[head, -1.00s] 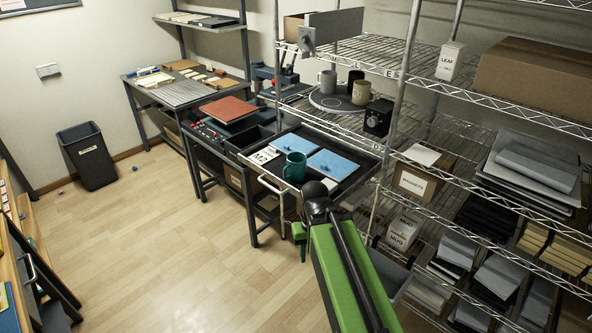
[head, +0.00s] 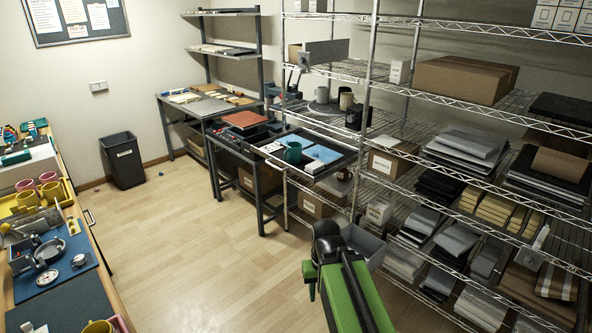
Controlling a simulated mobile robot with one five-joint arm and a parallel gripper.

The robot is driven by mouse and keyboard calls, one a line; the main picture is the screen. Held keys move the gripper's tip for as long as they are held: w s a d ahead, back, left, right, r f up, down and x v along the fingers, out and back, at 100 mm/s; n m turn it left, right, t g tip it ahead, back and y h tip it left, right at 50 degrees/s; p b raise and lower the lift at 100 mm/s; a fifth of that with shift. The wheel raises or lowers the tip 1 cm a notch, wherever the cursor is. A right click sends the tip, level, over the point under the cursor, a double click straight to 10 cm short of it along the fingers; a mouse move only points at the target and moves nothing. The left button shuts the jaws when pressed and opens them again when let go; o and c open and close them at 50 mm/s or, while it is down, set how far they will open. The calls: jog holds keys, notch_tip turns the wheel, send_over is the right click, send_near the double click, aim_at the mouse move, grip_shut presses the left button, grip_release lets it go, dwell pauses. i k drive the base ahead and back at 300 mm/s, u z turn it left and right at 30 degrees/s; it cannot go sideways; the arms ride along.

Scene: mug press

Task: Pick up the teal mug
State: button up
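The teal mug (head: 292,152) stands upright on a dark pull-out tray (head: 336,169) beside blue flat pieces (head: 322,154). It is beyond my arm, up and slightly left of the arm's dark joint. My green and black arm reaches in from the bottom of the head view. Its fingers do not show clearly, and the dark joint hides what lies behind it. Nothing touches the mug.
A wire shelf unit (head: 398,91) with boxes and stacked sheets fills the right side. A left workbench (head: 84,244) holds yellow and pink mugs and tools. A dark bin (head: 123,162) stands at the back wall. The wood floor (head: 205,235) between is clear.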

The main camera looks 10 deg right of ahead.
aim_at(294, 149)
jog(key=u, duration=0.15)
jog(key=k, duration=0.15)
jog(key=z, duration=0.35)
jog(key=i, duration=1.95)
jog(key=u, duration=0.75)
jog(key=i, duration=0.5)
jog(key=u, duration=1.7)
